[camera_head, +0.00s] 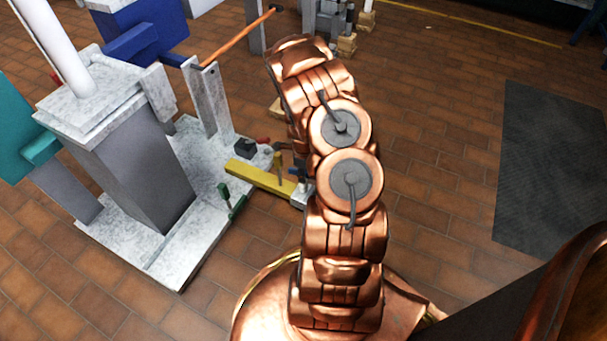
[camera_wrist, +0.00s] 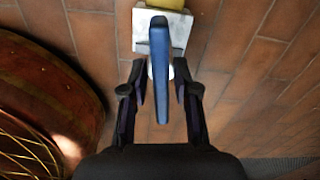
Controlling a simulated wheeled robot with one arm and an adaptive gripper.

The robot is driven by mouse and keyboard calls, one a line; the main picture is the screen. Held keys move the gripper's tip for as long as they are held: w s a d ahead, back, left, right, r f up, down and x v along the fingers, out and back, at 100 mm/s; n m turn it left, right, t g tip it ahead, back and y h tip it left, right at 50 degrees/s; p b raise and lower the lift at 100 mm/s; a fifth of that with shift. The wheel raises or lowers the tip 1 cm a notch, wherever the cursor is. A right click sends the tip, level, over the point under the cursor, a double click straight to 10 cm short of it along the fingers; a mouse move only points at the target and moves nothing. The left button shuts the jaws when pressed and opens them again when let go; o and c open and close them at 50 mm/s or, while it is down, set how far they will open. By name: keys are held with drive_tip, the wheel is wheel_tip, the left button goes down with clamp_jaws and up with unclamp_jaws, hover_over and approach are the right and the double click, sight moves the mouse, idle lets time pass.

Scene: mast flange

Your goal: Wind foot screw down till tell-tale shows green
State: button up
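A blue bar (camera_wrist: 160,65), apparently the handle of the foot screw, stands over a pale square block (camera_wrist: 180,30) in the wrist view. The block is at the end of a yellow beam (camera_head: 262,180), and a small bit of blue (camera_head: 297,173) shows there in the head view. My gripper (camera_wrist: 162,88) is open, with one finger on each side of the blue bar and a narrow gap at each. In the head view my arm hides most of the gripper. The screw's thread is hidden, and I cannot make out the tell-tale or its colour.
A pale base plate (camera_head: 180,262) carries a grey pedestal (camera_head: 140,175) with a white mast (camera_head: 55,45). A green part (camera_head: 232,202) and a dark box (camera_head: 245,148) sit near the beam. The tiled floor on the right is clear up to a dark mat (camera_head: 550,165).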

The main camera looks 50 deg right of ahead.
drive_tip(key=shift+o, duration=1.1)
drive_tip(key=shift+r+p, duration=1)
drive_tip(key=shift+r, duration=1.5)
